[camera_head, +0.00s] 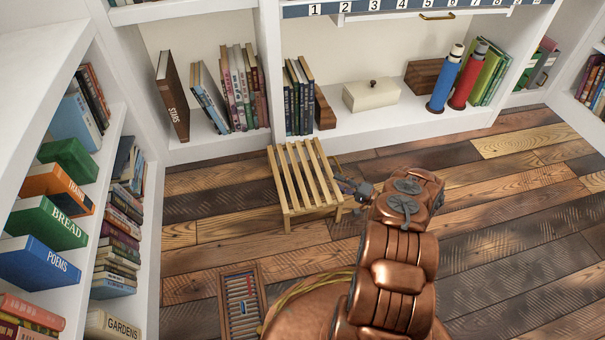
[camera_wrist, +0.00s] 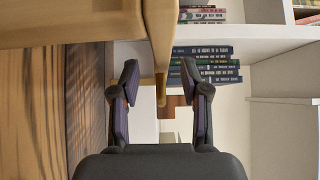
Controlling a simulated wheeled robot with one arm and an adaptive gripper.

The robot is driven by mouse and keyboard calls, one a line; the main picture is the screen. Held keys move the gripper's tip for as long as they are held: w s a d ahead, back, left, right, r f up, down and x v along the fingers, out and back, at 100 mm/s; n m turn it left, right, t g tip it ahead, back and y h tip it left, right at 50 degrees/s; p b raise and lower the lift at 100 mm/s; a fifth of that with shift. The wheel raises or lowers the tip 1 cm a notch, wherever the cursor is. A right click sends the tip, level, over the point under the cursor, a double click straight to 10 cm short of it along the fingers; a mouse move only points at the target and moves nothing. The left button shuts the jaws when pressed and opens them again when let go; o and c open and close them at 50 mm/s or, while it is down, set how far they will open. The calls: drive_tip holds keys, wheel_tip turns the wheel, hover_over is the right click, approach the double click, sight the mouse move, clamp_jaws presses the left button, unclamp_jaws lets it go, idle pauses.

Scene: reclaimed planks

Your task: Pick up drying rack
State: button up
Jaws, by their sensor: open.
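The drying rack (camera_head: 303,178) is a low, pale wooden piece with a slatted top, standing upright on the plank floor in front of the shelves. My gripper (camera_head: 352,188) is at its right side, close to the edge of the slatted top. In the wrist view the gripper (camera_wrist: 160,82) is open, with one dark finger on each side. A wooden bar of the rack (camera_wrist: 159,45) runs down from the top of the picture and lines up with the gap between the fingers. I cannot tell whether it is touched. The rack's far right leg is partly hidden.
White bookshelves stand behind (camera_head: 390,125) and at the left (camera_head: 130,215). A blue bottle (camera_head: 445,80) and a red bottle (camera_head: 468,78) stand on the back shelf. A framed abacus-like tray (camera_head: 242,302) lies on the floor, front left. The floor at right is clear.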

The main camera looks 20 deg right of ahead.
sight(328, 177)
drive_tip(key=b+x, duration=0.2)
drive_tip(key=x, duration=0.2)
drive_tip(key=shift+a+f, duration=0.1)
drive_tip(key=shift+a, duration=0.15)
drive_tip(key=shift+w+a, duration=0.25)
drive_tip(key=shift+w, duration=0.1)
drive_tip(key=shift+c, duration=0.3)
clamp_jaws()
